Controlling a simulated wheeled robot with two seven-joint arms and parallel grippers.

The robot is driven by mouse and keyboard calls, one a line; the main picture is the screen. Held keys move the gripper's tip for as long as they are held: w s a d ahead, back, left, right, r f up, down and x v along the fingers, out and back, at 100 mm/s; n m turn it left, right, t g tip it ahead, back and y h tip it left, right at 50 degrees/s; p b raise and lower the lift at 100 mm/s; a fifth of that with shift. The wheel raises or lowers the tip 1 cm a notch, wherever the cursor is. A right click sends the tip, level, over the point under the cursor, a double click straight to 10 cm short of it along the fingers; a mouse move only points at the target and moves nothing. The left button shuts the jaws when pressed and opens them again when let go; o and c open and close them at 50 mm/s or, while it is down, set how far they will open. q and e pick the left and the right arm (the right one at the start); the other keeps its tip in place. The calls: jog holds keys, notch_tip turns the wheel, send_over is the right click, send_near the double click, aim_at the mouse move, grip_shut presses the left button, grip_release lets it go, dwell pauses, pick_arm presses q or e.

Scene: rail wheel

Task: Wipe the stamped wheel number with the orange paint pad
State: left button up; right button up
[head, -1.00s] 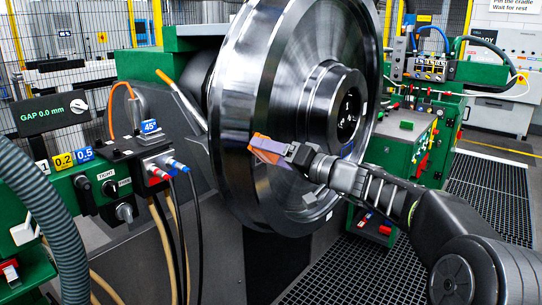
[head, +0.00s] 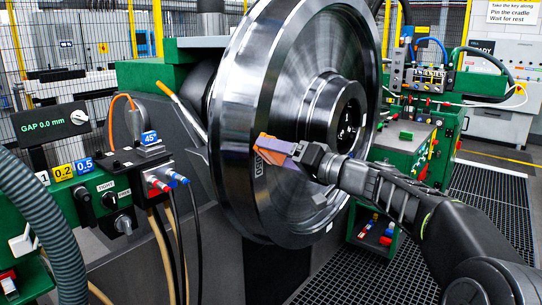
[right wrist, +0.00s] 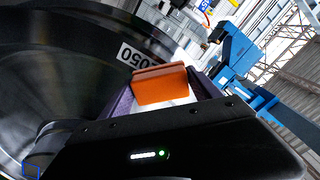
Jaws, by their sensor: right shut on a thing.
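The steel rail wheel (head: 265,100) stands upright in the middle of the head view. My right gripper (head: 284,149) is shut on the orange paint pad (head: 266,143) at the lower left of the wheel's near face. A small stamped wheel number (head: 258,168) shows just below the pad on the rim. In the right wrist view the pad (right wrist: 160,85) sits between the purple fingers, and a pale patch with digits ending in "050" (right wrist: 130,54) is beyond it. Whether the pad touches the wheel I cannot tell. My left gripper is out of view.
A green control panel with a "GAP 0.0 mm" display (head: 50,121) and knobs stands at the left, with a grey hose (head: 45,215) in front. A green cabinet (head: 405,150) stands behind my right arm. Dark floor grating (head: 490,195) lies at the right.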

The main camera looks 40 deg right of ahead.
jog(key=b+v, duration=0.1)
jog(key=v, duration=0.2)
jog(key=shift+s+d+f, duration=0.1)
jog(key=shift+s, duration=0.2)
jog(key=shift+s+d+b, duration=0.1)
jog(key=shift+s+b, duration=0.2)
jog(key=shift+s+d+f+b, duration=0.1)
jog(key=shift+s+d+b, duration=0.1)
jog(key=shift+s+b, duration=0.55)
jog(key=shift+s+d+b, duration=0.2)
jog(key=shift+s+b, duration=0.1)
jog(key=shift+s, duration=0.35)
jog(key=shift+b+x, duration=0.65)
jog(key=shift+x, duration=2.3)
jog(key=shift+w+a, duration=0.2)
jog(key=shift+w, duration=0.35)
